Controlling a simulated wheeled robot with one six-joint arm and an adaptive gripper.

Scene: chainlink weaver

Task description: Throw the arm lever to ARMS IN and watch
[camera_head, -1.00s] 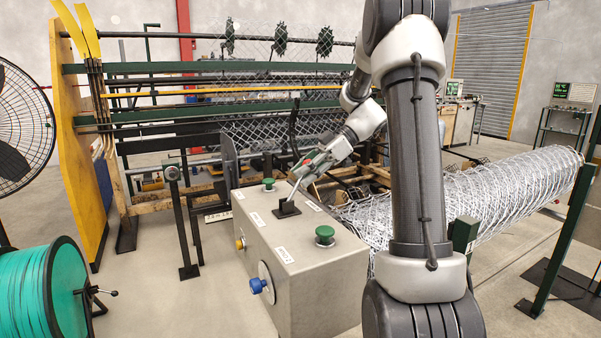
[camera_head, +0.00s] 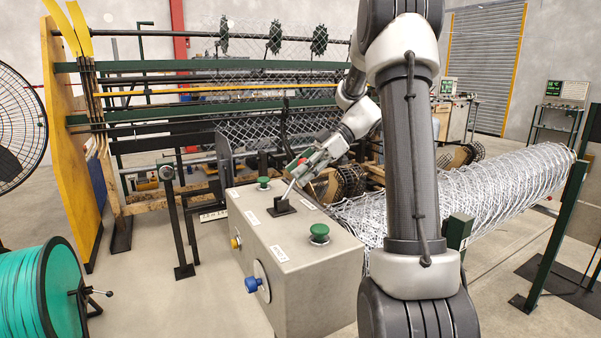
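The lever (camera_head: 289,191) is a thin silver rod on a black base (camera_head: 281,208) on top of a grey control box (camera_head: 300,240). It leans up and to the right, towards my gripper (camera_head: 300,168). My gripper is at the lever's upper end, with a small red spot showing there. The fingers are small and overlap the lever's top, so I cannot tell whether they are closed on it. White labels lie on the box top, too small to read. Dark round mesh-like parts with wooden pieces (camera_head: 350,181) show behind the box, partly hidden by my arm.
Green buttons (camera_head: 319,233) sit on the box top, and a blue knob (camera_head: 253,284) is on its side. A wire-mesh roll (camera_head: 470,200) lies at right. The weaving machine (camera_head: 200,112) stands behind. A teal wire spool (camera_head: 40,295) and fan (camera_head: 18,125) are at left.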

